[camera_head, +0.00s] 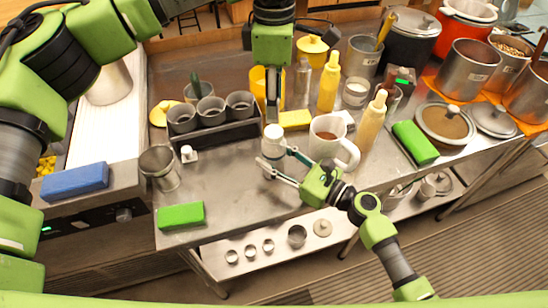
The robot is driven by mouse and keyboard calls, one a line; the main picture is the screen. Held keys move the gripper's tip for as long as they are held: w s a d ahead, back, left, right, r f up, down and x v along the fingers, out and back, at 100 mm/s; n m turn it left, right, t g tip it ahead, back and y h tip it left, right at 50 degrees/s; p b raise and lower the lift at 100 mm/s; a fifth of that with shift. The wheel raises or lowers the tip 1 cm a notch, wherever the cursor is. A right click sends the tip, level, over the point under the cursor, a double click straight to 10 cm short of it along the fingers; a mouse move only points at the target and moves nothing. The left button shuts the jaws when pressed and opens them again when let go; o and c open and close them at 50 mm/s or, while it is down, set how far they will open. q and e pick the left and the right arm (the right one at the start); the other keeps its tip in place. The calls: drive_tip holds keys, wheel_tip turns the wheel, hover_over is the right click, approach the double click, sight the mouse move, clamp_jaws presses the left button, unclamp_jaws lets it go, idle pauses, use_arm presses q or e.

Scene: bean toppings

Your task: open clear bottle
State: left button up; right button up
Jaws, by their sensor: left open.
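The clear bottle (273,149) is a small pale, see-through bottle with a white cap (273,131), standing roughly upright over the middle of the steel table. My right gripper (275,159) comes in from the lower right and has its fingers around the bottle's body from both sides. My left gripper (272,115) points straight down from above, open, with its fingertips just above the white cap. The cap is on the bottle. The bottle's base is partly hidden by the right gripper's near finger.
A white mug (332,141) of dark liquid stands close to the right of the bottle. Grey cups (211,110) in a dark holder stand to the left. Yellow bottles (329,83) and pots (468,67) crowd the back and right. The front-left table (225,185) is mostly bare.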

sight(273, 131)
clamp_jaws()
use_arm(q)
drive_tip(key=m, duration=0.4)
drive_tip(key=shift+m, duration=0.3)
drive_tip(key=m, duration=0.5)
drive_tip(key=shift+m, duration=0.3)
drive_tip(key=m, duration=0.5)
drive_tip(key=shift+m, duration=0.4)
drive_tip(key=m, duration=0.6)
drive_tip(key=shift+a+f+m, duration=0.1)
drive_tip(key=shift+f+m, duration=0.2)
drive_tip(key=shift+f, duration=3.7)
